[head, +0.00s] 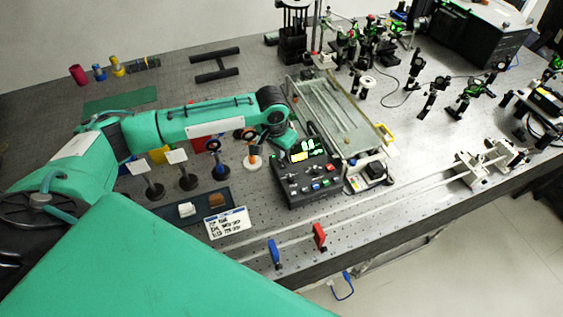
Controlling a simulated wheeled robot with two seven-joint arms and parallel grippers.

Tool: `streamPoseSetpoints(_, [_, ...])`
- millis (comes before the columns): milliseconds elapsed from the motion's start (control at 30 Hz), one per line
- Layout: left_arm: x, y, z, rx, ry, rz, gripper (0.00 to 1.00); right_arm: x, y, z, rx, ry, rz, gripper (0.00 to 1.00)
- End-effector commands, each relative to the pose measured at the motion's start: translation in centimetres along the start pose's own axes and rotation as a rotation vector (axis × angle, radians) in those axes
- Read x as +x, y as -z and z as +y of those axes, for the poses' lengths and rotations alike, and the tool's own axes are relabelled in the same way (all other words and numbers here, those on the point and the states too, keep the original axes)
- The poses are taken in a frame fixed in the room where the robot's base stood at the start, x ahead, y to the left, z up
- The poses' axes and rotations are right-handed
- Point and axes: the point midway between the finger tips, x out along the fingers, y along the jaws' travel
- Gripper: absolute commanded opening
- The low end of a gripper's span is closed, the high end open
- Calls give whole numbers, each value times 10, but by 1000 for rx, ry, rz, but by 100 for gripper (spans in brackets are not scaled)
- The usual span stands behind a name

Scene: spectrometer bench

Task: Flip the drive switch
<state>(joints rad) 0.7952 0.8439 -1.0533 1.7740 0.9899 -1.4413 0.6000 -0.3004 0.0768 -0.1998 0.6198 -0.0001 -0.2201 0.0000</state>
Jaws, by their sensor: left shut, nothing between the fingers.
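The dark control box (308,196) stands near the front of the bench, with a lit green display and small knobs, toggles and coloured buttons on its sloping panel. Which of these small controls is the drive switch is too small to tell. My left arm reaches in from the left, and my left gripper (287,142) points down at the upper left corner of the box, near the display. It is shut and empty. Whether it touches the box cannot be told. The arm's end hides part of the box's back edge. My right gripper is not in view.
A glass-topped instrument (335,112) stands right behind the box. Several posts on round bases, a white label card (227,222) and a dark tray (172,215) lie to its left. A rail with a blue clamp (274,254) and a red clamp (319,236) runs along the front.

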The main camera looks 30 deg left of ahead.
Motion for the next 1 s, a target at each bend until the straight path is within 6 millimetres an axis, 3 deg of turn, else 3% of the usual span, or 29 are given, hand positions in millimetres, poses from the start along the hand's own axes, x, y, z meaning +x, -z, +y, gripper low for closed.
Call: streamPoseSetpoints(1000, [14, -2, 0, 0, 0, 0, 0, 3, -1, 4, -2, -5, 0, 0])
